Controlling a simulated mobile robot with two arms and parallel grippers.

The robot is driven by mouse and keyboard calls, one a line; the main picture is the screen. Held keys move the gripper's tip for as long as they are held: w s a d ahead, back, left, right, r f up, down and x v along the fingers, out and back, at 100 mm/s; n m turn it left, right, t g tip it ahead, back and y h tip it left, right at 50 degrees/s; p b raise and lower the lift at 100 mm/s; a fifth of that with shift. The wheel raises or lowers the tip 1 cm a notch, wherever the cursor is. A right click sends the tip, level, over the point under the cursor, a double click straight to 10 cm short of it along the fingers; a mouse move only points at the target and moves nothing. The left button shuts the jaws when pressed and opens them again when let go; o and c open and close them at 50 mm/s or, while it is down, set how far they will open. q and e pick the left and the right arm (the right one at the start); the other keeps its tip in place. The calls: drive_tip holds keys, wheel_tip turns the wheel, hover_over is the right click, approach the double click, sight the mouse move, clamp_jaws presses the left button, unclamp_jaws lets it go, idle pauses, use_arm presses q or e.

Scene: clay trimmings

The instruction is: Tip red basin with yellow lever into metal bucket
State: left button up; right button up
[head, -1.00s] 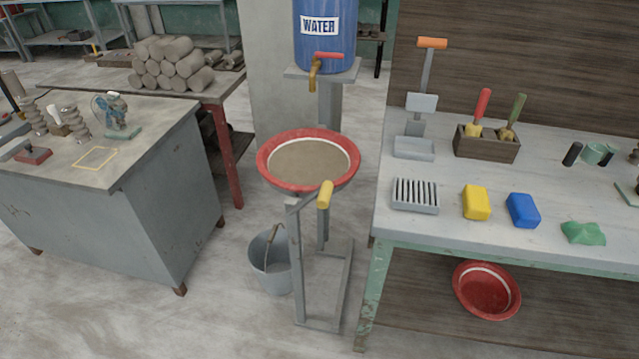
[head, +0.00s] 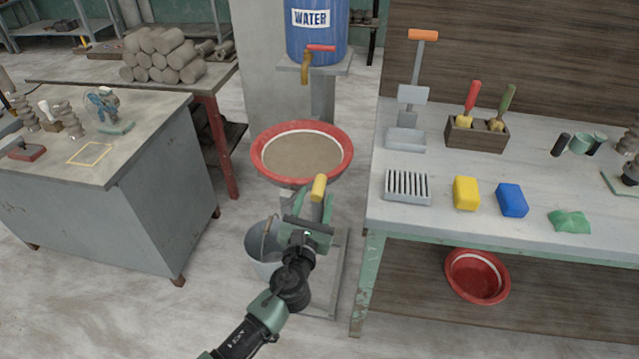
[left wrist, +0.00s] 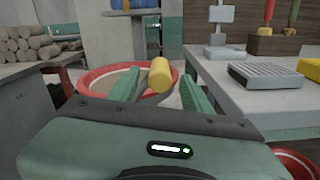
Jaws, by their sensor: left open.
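The red basin (head: 290,180) sits upright on its stand, filled with murky grey-brown content. Its yellow lever (head: 319,187) sticks up at the front. My left gripper (head: 314,204) is open at the lever; in the left wrist view the yellow lever (left wrist: 160,76) shows between the two green fingers (left wrist: 158,88), with no grip on it. The red basin (left wrist: 98,80) is just beyond them. The metal bucket (head: 256,246) stands on the floor below and left of the basin, partly hidden by my left arm. My right gripper is not in view.
A blue water barrel (head: 316,42) with a tap (head: 306,68) stands behind the basin. A workbench (head: 400,222) with sponges is close on the right. A second red basin (head: 477,277) lies beneath it. A grey cabinet (head: 150,190) stands left; floor between it and the bucket is clear.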

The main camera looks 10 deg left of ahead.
sight(321, 186)
use_arm(q)
drive_tip(key=w, duration=0.5)
drive_tip(key=shift+w, duration=0.4)
clamp_jaws()
drive_tip(key=shift+f, duration=0.1)
drive_tip(key=shift+s+d+f, duration=0.1)
drive_tip(key=shift+d, duration=0.05)
idle(0.8)
